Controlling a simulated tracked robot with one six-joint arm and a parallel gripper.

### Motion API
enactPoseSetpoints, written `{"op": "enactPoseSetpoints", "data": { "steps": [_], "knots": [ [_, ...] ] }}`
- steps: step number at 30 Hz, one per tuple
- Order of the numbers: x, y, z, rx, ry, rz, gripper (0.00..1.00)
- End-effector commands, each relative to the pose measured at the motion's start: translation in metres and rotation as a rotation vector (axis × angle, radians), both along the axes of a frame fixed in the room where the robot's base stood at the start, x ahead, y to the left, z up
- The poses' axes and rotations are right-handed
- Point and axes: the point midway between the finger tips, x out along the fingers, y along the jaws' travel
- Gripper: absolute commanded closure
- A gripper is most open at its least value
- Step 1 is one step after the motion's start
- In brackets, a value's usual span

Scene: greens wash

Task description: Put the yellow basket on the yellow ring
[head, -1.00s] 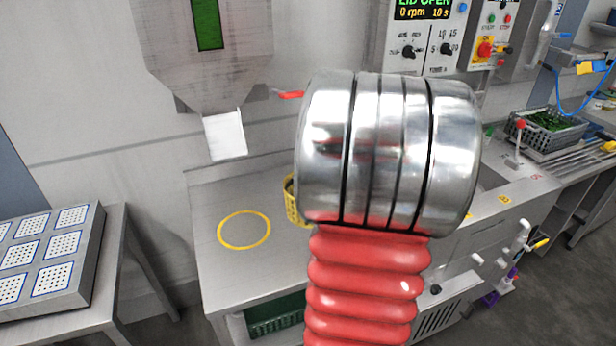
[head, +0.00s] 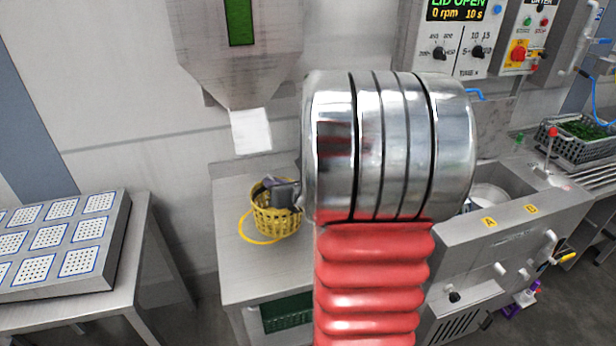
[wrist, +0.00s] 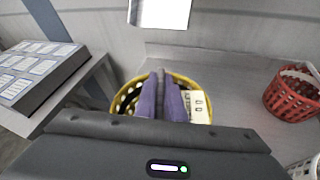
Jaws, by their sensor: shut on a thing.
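The yellow basket (head: 276,221) is in the head view at the left of my arm, over the steel table. My gripper (head: 283,192) is shut on it from above. In the wrist view, its purple fingers (wrist: 162,98) are closed at the basket (wrist: 204,88), beside a pale tag (wrist: 196,106). The yellow ring (head: 249,237) lies flat on the table. Its left and front arc shows, and the basket covers the rest. The basket looks upright and slightly right of the ring's middle. I cannot tell whether it touches the table.
A white chute (head: 251,131) hangs above the table's back. A red basket (wrist: 292,96) stands to the right in the wrist view, with a whitish basket (wrist: 305,168) nearer. A grey block with patterned panels (head: 70,252) sits on the left table.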

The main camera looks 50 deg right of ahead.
Motion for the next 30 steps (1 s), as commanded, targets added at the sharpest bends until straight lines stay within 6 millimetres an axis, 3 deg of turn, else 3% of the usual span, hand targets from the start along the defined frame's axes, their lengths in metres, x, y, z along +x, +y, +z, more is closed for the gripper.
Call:
{"op": "enactPoseSetpoints", "data": {
  "steps": [1,6,15,24,30],
  "knots": [
    [0.010,0.019,-0.003,0.002,0.001,0.034,1.00],
    [0.036,0.074,-0.010,0.002,-0.001,0.128,1.00],
    [0.066,0.176,-0.023,0.001,-0.001,0.294,1.00],
    [0.075,0.275,-0.036,-0.004,0.005,0.452,1.00],
    [0.073,0.311,-0.041,-0.007,0.005,0.508,1.00]
  ]
}}
